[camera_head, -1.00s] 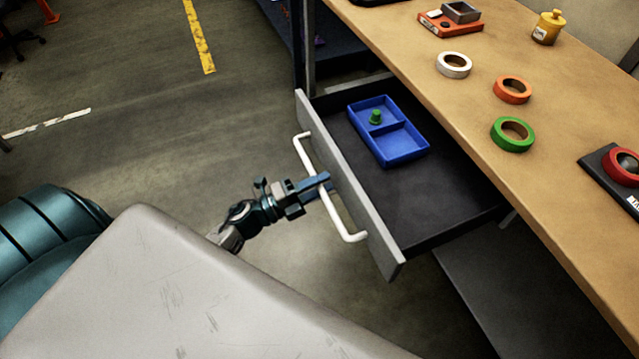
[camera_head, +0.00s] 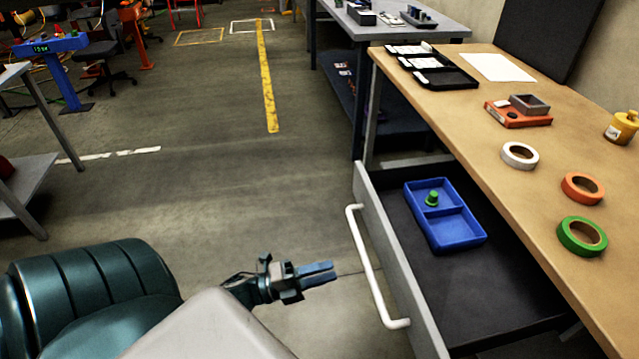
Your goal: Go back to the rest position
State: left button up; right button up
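My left gripper (camera_head: 318,273) is just left of the drawer's white handle (camera_head: 375,275). It is clear of the handle, and its two blue fingers look a little apart with nothing between them. The drawer (camera_head: 405,285) stands pulled out from under the wooden workbench (camera_head: 470,125). Inside it is a blue two-compartment tray (camera_head: 455,232) with a small green piece (camera_head: 432,198) in the far compartment. My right gripper is not in view.
White (camera_head: 520,155), orange (camera_head: 582,188) and green (camera_head: 582,236) tape rolls lie on the bench. An orange block with a grey box (camera_head: 520,110), a yellow bottle (camera_head: 620,127) and black trays (camera_head: 435,68) are also there. The floor left of the drawer is clear.

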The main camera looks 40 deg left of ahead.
pick_arm(q)
jog(key=shift+s+a, duration=0.2)
jog(key=shift+s, duration=0.1)
dwell(0.4)
